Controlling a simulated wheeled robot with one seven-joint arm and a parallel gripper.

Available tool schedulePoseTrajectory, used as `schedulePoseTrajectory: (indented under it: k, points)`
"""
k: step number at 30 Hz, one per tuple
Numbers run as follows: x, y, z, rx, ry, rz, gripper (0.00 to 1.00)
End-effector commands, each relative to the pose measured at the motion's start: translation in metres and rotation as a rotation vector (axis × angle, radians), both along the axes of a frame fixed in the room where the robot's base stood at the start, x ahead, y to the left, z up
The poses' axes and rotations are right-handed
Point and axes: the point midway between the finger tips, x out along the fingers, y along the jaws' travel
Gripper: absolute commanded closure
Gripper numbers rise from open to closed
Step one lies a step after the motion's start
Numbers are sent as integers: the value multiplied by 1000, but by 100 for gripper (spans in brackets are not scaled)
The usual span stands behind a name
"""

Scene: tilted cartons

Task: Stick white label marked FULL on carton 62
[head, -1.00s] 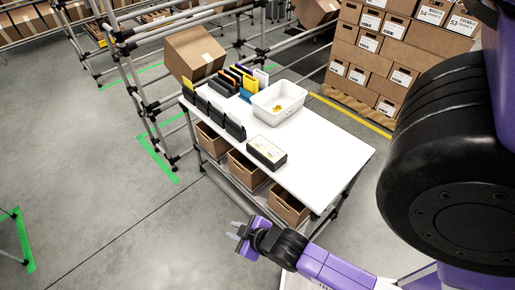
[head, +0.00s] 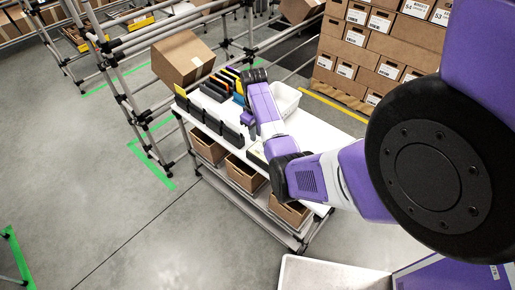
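Labelled cartons (head: 369,48) are stacked at the back right; the numbers 54 and 53 can be read, but I cannot make out 62. No label marked FULL can be told apart at this size. A pale flat-topped box (head: 256,153) on the white table (head: 309,151) is mostly hidden behind my arm. My gripper (head: 251,132) seems to point down over the table, near the dark holders. Its fingers are too small and hidden to tell whether they are open or hold anything.
A white bin (head: 286,98) stands on the table behind my arm. Dark holders (head: 208,119) and coloured folders (head: 226,80) line its left side. A tilted brown carton (head: 183,59) sits by the pipe rack (head: 117,85). Open boxes (head: 244,174) fill the shelf below.

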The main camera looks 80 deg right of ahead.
Motion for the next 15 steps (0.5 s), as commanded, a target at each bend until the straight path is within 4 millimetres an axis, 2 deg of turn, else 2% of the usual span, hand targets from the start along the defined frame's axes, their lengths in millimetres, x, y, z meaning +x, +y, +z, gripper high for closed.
schedulePoseTrajectory:
  k: [2,5,11,15]
  points:
    - [-3,-5,6,13,5,-4,80]
    - [-4,-6,4,20,7,-5,80]
    - [-4,-5,-17,20,8,-7,80]
    - [-4,-6,-40,19,7,-6,80]
